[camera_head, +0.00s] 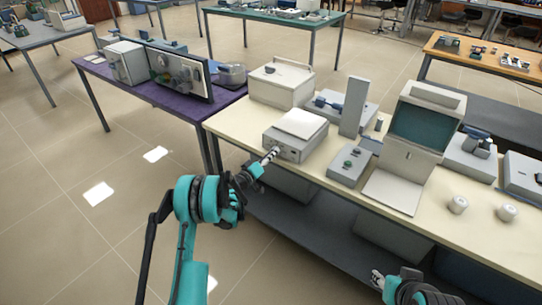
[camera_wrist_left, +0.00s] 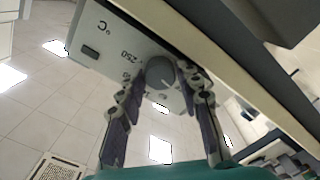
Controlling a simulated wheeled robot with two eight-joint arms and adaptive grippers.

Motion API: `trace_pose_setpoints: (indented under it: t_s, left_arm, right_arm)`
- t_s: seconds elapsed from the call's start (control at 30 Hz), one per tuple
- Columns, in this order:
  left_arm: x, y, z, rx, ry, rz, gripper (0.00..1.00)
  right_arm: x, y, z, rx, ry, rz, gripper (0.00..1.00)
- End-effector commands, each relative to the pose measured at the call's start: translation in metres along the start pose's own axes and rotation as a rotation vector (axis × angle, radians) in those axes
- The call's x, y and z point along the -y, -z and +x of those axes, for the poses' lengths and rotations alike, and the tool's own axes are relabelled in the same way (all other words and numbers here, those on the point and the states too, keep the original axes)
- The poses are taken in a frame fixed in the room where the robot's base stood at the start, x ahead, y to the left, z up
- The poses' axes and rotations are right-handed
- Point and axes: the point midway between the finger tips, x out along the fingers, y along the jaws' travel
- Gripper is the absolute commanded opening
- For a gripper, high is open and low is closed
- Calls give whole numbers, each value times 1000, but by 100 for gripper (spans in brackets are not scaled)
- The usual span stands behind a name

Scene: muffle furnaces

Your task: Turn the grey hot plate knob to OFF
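The hot plate (camera_head: 296,124) is a grey box with a pale square top, near the table's front left edge. In the left wrist view its front panel (camera_wrist_left: 112,45) shows "°C", "250" and a small dark rectangle. The round grey knob (camera_wrist_left: 160,72) sits on that panel between my left gripper's fingertips (camera_wrist_left: 160,76). The fingers are apart, one on each side of the knob; I cannot tell whether they touch it. In the head view my left gripper (camera_head: 270,157) is at the panel and hides the knob. My right gripper (camera_head: 378,278) is low at the bottom right, away from the hot plate.
The cream table (camera_head: 462,232) also holds a white box (camera_head: 281,86) behind the hot plate, a small grey device with a green knob (camera_head: 348,166), and a large unit with a dark screen (camera_head: 422,125). A lower shelf (camera_head: 300,225) runs under it. Open floor lies left.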

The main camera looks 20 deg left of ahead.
Motion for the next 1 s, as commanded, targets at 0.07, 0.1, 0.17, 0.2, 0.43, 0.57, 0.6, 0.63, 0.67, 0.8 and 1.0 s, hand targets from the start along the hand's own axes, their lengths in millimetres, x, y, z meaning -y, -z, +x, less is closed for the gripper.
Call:
trace_pose_setpoints:
  t_s: [0.07,0.1,0.17,0.2,0.43,0.57,0.6,0.63,0.67,0.8,1.0]
  left_arm:
    - [0,0,0,0,0,0,53]
    - [0,0,0,0,0,1,53]
    - [0,0,0,0,0,1,53]
    - [0,0,0,0,0,1,53]
    - [0,0,0,0,0,22,53]
    - [0,0,0,0,0,109,53]
    - [0,0,0,0,0,153,53]
    - [0,0,0,0,0,190,53]
    - [0,0,0,0,0,230,53]
    - [0,0,0,0,0,433,53]
    - [0,0,0,0,0,726,53]
  right_arm:
    - [0,0,0,0,0,0,40]
    - [0,0,0,0,0,0,40]
    - [0,0,0,0,0,0,40]
    - [0,0,0,0,0,0,40]
    - [0,0,0,0,0,0,40]
    - [0,0,0,0,0,0,40]
    - [0,0,0,0,0,0,40]
    - [0,0,0,0,0,0,40]
    - [0,0,0,0,0,0,40]
    - [0,0,0,0,0,0,40]
    - [0,0,0,0,0,0,40]
